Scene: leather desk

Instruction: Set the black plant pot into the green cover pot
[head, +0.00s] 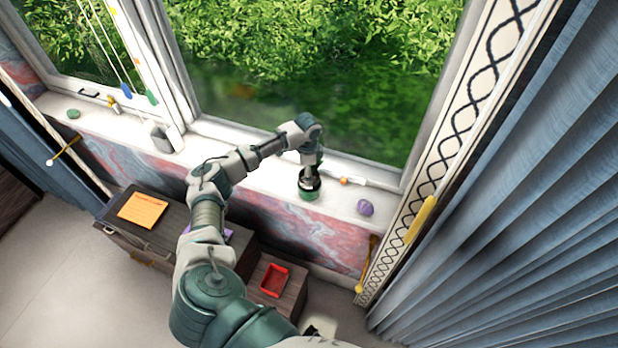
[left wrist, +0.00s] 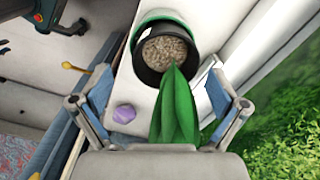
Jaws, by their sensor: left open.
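The black plant pot (head: 309,181) is on the white windowsill, with the green cover pot (head: 309,195) showing below and around it. In the left wrist view the black pot's rim (left wrist: 142,73) rings pale gravel, and green leaves rise towards the camera. The green rim (left wrist: 150,20) shows behind the black one. The black pot appears to sit in the cover pot; how deep is hidden. My left gripper (head: 311,160) is above the pots. In the left wrist view its fingers (left wrist: 155,100) are spread apart, on either side of the leaves and clear of the pot.
A purple lump (head: 365,207), an orange item (head: 344,181) and a white item (head: 359,182) are on the sill right of the pots. The window frame stands close behind. A red tray (head: 274,280) and an orange note (head: 142,209) lie on furniture below.

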